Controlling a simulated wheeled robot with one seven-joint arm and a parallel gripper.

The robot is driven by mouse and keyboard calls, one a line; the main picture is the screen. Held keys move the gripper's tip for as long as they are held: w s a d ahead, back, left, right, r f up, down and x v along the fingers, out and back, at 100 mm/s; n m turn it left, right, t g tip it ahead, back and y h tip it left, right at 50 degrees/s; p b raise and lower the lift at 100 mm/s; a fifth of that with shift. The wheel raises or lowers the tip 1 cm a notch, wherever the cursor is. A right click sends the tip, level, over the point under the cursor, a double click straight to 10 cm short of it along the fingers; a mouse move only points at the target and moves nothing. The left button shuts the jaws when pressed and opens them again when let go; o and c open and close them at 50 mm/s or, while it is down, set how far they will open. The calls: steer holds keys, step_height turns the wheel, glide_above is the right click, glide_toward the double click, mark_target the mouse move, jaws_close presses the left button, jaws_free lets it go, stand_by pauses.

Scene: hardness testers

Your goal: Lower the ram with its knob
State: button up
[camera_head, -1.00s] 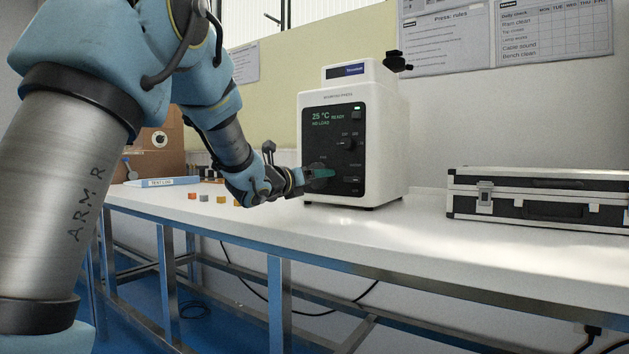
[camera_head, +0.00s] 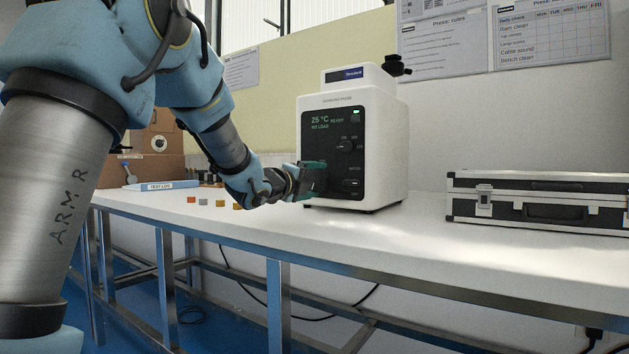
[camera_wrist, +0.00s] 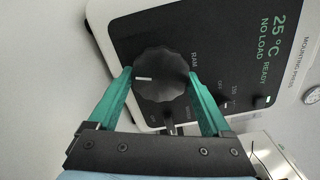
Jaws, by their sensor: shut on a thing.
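The mounting press (camera_head: 382,150) is a white box with a black front panel, standing on the bench. Its display reads 25 °C, READY and NO LOAD. The ram knob (camera_wrist: 162,74) is a black ribbed dial with a white pointer line, beside the label RAM in the wrist view. My gripper (camera_wrist: 160,88) has its two green fingers on opposite sides of this knob, shut on it. In the head view my gripper (camera_head: 314,178) is at the lower left of the panel and hides the knob. The ram itself is not visible.
Another knob (camera_head: 345,146) and a lower switch (camera_head: 352,183) sit on the panel to the right of my gripper. A black and silver case (camera_head: 540,200) lies to the right. Small coloured blocks (camera_head: 205,201) and a blue-edged test log (camera_head: 160,184) lie to the left.

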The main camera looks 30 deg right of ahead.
steer(key=n+p, duration=0.1)
steer(key=n, duration=0.2)
steer(key=shift+n, duration=0.4)
steer(key=n+p, duration=0.1)
steer(key=n, duration=0.2)
steer(key=shift+r+n+p, duration=0.15)
steer(key=shift+n+p, duration=0.15)
steer(key=shift+p, duration=0.05)
steer(key=n+p, duration=0.2)
steer(key=n, duration=0.3)
steer(key=shift+n+p, duration=0.3)
steer(key=shift+p, duration=0.1)
steer(key=shift+w, duration=0.1)
steer(key=o, duration=1.2)
steer(key=shift+c, duration=0.2)
steer(key=shift+a, duration=0.1)
steer(key=v, duration=1)
steer(key=shift+s+a+p, duration=0.2)
steer(key=shift+a+p, duration=0.15)
steer(key=shift+p, duration=0.05)
